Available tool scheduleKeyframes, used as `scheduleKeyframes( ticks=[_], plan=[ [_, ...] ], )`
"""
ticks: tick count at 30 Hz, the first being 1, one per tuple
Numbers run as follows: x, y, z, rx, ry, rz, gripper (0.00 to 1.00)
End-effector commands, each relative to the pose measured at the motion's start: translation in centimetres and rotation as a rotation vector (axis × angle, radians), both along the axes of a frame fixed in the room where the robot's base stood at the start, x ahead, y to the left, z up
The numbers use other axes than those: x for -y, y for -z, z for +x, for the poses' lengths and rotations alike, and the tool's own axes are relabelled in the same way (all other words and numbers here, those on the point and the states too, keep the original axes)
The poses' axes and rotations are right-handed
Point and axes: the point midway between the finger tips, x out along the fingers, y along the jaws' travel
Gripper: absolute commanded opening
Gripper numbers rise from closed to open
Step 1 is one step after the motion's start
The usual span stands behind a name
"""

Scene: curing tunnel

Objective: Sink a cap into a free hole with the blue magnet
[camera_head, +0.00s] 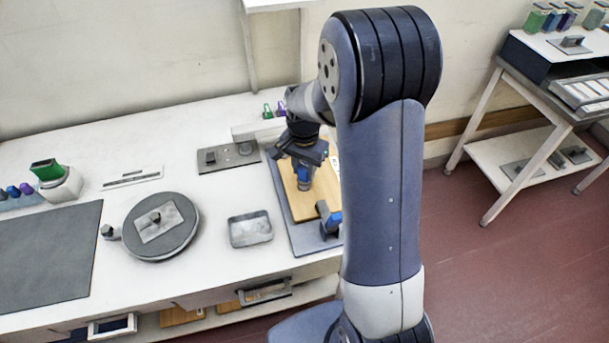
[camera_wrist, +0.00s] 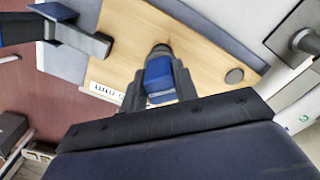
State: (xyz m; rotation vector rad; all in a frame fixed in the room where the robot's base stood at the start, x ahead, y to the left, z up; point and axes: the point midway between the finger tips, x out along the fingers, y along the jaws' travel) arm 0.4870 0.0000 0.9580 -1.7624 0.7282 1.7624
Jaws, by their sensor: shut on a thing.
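My gripper (camera_head: 304,163) is over the wooden board (camera_head: 303,208) on the bench. In the wrist view my gripper (camera_wrist: 160,90) is shut on the blue magnet (camera_wrist: 160,72), which also shows below the jaws in the head view (camera_head: 304,177). The magnet's far end is dark grey and points at the board. I cannot tell whether it touches the board or carries a cap. A dark grey round spot (camera_wrist: 234,76) is in the board, to the right of the magnet; whether it is a hole or a cap is unclear. My arm hides part of the board.
A grey clamp with a blue part (camera_head: 331,218) stands at the board's front right corner. A metal tray (camera_head: 249,230) and a round turntable (camera_head: 160,240) are to the left. A grey plate with a knob (camera_head: 225,156) lies behind. The bench between tray and turntable is clear.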

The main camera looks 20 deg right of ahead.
Motion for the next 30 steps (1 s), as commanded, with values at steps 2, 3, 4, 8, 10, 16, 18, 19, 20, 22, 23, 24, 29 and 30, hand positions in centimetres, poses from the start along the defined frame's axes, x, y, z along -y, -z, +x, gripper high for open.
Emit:
scheduleKeyframes(
  ticks=[2,3,4,8,10,16,18,19,20,22,23,24,29,30],
  plan=[
    [0.0,-0.8,0.0,0.001,0.0,0.0,0.01],
    [0.0,-1.0,0.0,0.001,0.0,0.0,0.01],
    [0.0,-1.2,0.0,0.001,0.0,0.0,0.01],
    [0.0,-2.0,0.1,0.003,0.0,0.0,0.01],
    [0.0,-2.4,0.1,0.003,0.0,0.0,0.01],
    [0.0,-3.6,0.1,0.002,0.0,0.001,0.01],
    [0.0,-4.0,0.1,0.001,0.0,0.0,0.01],
    [0.0,-4.2,0.1,0.001,0.0,0.0,0.01],
    [0.0,-4.4,0.1,0.001,0.0,0.0,0.01],
    [0.0,-4.7,0.0,0.001,0.0,0.0,0.01],
    [0.0,-4.8,0.0,0.001,0.0,0.0,0.01],
    [0.0,-4.8,0.0,0.001,0.0,0.0,0.01],
    [0.0,-4.7,0.1,0.001,0.0,0.0,0.01],
    [0.0,-4.7,0.1,0.001,0.0,0.0,0.01]
  ],
)
